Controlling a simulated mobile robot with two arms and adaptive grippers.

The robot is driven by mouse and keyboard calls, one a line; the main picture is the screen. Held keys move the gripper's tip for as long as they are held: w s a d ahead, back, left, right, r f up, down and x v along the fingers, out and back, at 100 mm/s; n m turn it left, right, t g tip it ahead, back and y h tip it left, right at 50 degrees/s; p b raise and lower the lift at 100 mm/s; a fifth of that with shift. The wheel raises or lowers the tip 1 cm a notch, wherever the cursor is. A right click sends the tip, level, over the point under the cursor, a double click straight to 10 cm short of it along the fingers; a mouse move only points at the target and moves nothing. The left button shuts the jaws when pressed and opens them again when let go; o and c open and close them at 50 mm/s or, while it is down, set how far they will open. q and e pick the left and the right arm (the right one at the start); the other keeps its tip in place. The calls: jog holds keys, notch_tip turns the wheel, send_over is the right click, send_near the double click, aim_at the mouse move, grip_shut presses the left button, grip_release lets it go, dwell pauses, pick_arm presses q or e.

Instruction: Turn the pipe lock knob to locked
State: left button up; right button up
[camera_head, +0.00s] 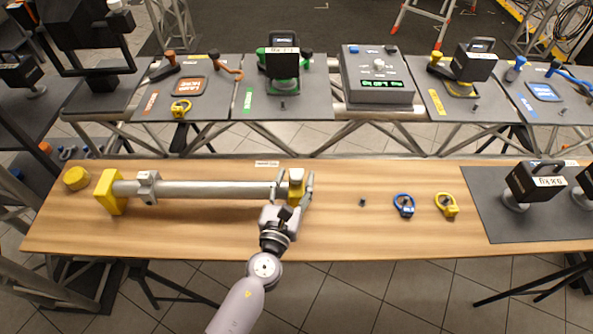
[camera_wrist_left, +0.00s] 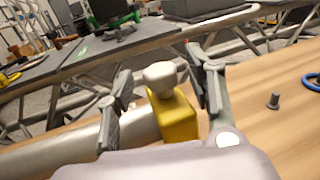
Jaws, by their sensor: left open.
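A grey pipe (camera_head: 210,189) lies across the wooden table between two yellow end blocks. The left block (camera_head: 109,191) is at the pipe's far end. The right block (camera_head: 297,193) carries a pale grey knob (camera_head: 295,174) on top. In the left wrist view the knob (camera_wrist_left: 160,74) sits above the yellow block (camera_wrist_left: 174,116). My left gripper (camera_head: 297,181) is open, with one finger on each side of the block and knob. In the left wrist view gaps show between the fingers (camera_wrist_left: 160,68) and the knob. My right gripper is not in view.
A yellow cylinder (camera_head: 76,178) stands at the table's left end. A small dark peg (camera_head: 362,202), a blue ring (camera_head: 403,206) and a yellow ring (camera_head: 446,206) lie to the right. A dark mat (camera_head: 500,222) bears kettlebell-like weights. Equipment tables stand behind.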

pick_arm(q)
jog(key=shift+x, duration=1.1)
jog(key=shift+c, duration=0.5)
jog(key=shift+c, duration=0.7)
jog(key=c, duration=0.9)
